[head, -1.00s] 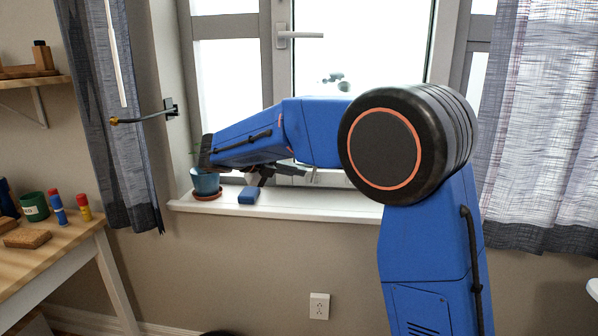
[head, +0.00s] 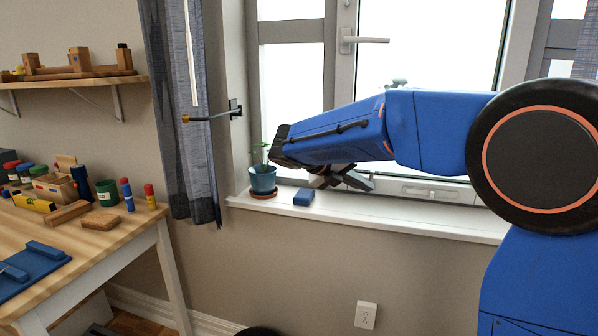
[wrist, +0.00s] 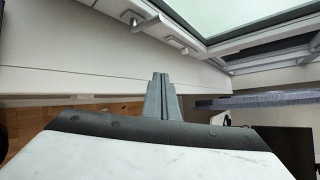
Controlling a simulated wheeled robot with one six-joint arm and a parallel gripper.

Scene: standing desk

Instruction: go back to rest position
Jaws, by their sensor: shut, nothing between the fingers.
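My arm reaches leftward across the window in the head view, with its blue links above the sill. My gripper (head: 345,180) is below the blue forearm, dark and partly hidden by it, above the windowsill (head: 400,214). In the wrist view the two grey fingers (wrist: 160,82) lie together, shut, with nothing between them. The sill surface and window frame show beyond the fingertips.
A potted plant (head: 263,180) and a blue block (head: 303,197) stand on the sill left of my gripper. A wooden desk (head: 105,240) with several small items stands at left, below a shelf (head: 85,83). A curtain (head: 180,130) hangs between them and the window.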

